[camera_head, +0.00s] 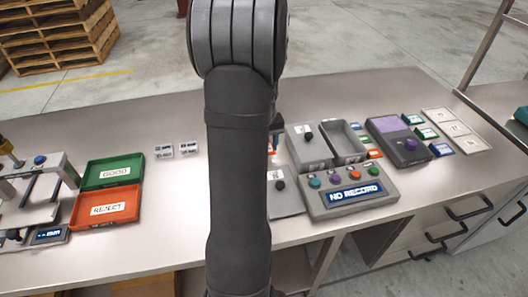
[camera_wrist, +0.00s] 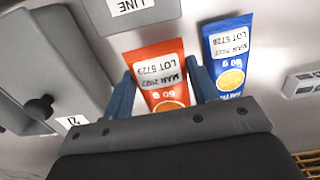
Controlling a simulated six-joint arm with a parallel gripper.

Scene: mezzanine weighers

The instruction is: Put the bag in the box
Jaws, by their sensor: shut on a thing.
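An orange bag (camera_wrist: 160,78) with a white lot label lies between the two blue fingers of my gripper (camera_wrist: 160,88) in the wrist view. The fingers are shut on its sides. A blue bag (camera_wrist: 229,60) lies just right of it, apart from the fingers. A grey box (camera_wrist: 50,60) with a black knob is at the left. In the head view, grey knobbed boxes stand right of my arm, one behind (camera_head: 300,150) and one nearer (camera_head: 285,203). An open grey bin (camera_head: 345,140) stands beside the rear one.
A console (camera_head: 350,205) reading "NO RECORD" stands at the front. A dark device (camera_head: 400,150) with a purple screen is at the right. Green (camera_head: 112,172) and orange-red (camera_head: 105,206) trays lie at the left. The bench between is mostly clear.

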